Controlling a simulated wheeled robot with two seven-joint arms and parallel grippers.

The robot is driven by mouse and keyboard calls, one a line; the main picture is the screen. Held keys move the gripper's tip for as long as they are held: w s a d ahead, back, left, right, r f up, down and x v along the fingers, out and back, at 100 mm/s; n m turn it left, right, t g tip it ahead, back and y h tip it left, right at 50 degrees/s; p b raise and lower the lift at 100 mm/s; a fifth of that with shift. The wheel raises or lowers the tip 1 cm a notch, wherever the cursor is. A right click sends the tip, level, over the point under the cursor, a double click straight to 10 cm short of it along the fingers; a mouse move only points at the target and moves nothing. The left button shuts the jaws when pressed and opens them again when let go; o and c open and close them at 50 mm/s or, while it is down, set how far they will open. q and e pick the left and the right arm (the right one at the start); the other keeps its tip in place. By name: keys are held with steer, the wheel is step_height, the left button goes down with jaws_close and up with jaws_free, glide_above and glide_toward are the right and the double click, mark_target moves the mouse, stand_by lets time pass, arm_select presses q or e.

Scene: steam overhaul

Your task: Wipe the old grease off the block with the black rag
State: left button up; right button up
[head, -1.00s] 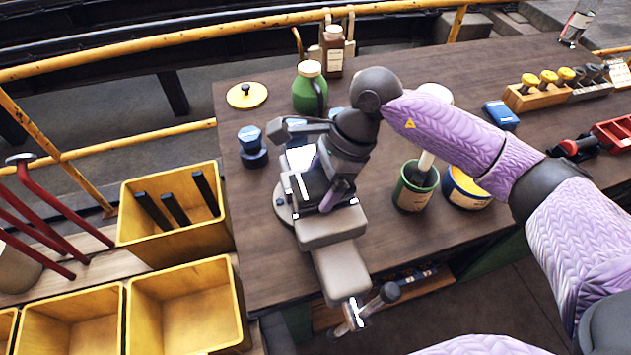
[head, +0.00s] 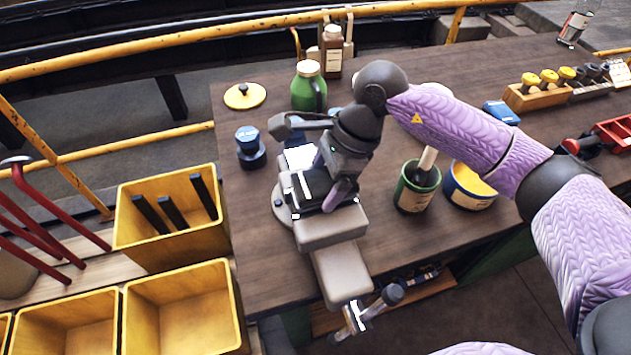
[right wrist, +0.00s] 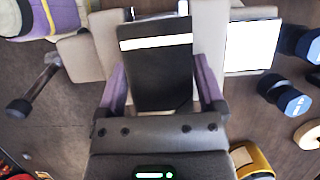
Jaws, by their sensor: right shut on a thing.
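My right gripper (head: 330,178) points down over the grey vise (head: 332,228) near the table's front left. In the right wrist view its two purple fingers stand on either side of a flat black piece (right wrist: 155,82), which looks like the black rag, and are shut on it. A bright white strip (right wrist: 155,41) crosses the black piece. The block cannot be clearly told apart from the vise jaws and the dark piece between them. No grease can be made out. My left gripper is in neither view.
A green jug (head: 309,88) and a yellow lid (head: 245,96) are behind. A green pot (head: 415,195) with a handled tool and a yellow-filled tin (head: 470,188) stand right. Yellow bins (head: 182,310) line the left.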

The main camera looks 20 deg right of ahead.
steer(key=shift+d+f, duration=0.1)
steer(key=shift+d, duration=0.4)
steer(key=shift+s+a, duration=0.1)
steer(key=shift+a, duration=1.45)
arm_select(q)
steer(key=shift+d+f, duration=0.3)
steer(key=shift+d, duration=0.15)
arm_select(e)
steer(key=p+v, duration=0.1)
steer(key=v, duration=0.1)
steer(key=a+p+v, duration=0.1)
steer(key=v, duration=0.2)
steer(key=p+v, duration=0.2)
steer(key=shift+a+r, duration=0.1)
steer(key=shift+r, duration=0.4)
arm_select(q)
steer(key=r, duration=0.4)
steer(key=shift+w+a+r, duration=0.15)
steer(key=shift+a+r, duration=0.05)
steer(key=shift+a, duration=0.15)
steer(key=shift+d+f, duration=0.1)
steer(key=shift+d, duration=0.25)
arm_select(e)
steer(key=shift+f, duration=0.15)
